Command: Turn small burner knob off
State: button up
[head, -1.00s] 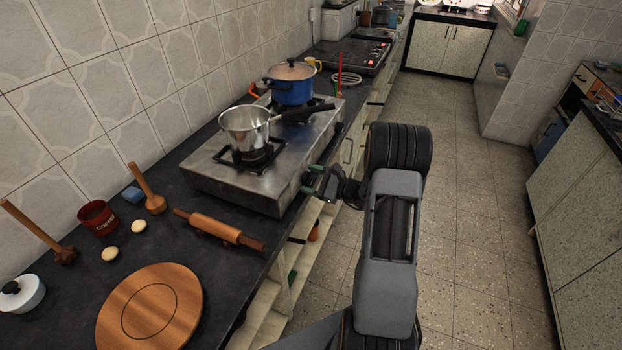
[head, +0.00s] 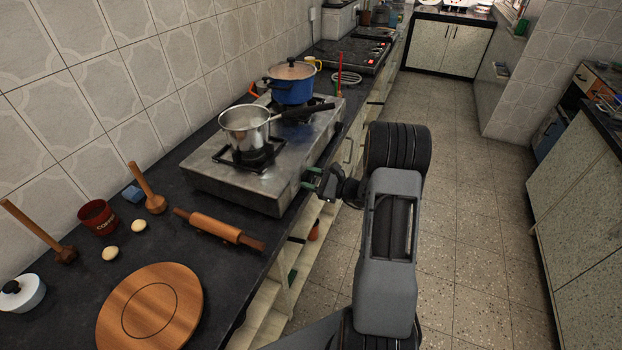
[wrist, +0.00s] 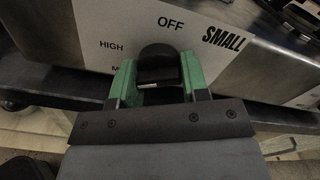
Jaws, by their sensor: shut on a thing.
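The small burner knob (wrist: 158,58) is black and sits on the front panel of the steel stove (head: 225,178), beneath the printed words OFF and SMALL in the wrist view. HIGH is printed to its left, and another label below that is partly hidden. My gripper (wrist: 158,82) has green fingers, one on each side of the knob, and is shut on it. In the head view my gripper (head: 311,184) reaches the stove's front edge from the right; the knob itself cannot be made out there.
A steel saucepan (head: 243,125) stands on the near burner, its black handle pointing right. A blue lidded pot (head: 291,88) stands on the far burner. A rolling pin (head: 218,227) and a round wooden board (head: 150,310) lie on the counter. The floor to the right is clear.

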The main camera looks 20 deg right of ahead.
jog(key=shift+m, duration=0.3)
jog(key=m+p, duration=0.3)
jog(key=m, duration=0.2)
jog(key=shift+r, duration=0.15)
jog(key=m+p, duration=0.3)
jog(key=m, duration=0.3)
jog(key=shift+s+a, duration=0.1)
jog(key=shift+a, duration=0.05)
jog(key=m+p, duration=0.3)
jog(key=m, duration=0.2)
jog(key=shift+r+m, duration=0.1)
jog(key=shift+m, duration=0.3)
jog(key=m+p, duration=0.2)
jog(key=m, duration=0.3)
jog(key=shift+s+m, duration=0.1)
jog(key=shift+m, duration=0.2)
jog(key=o, duration=0.9)
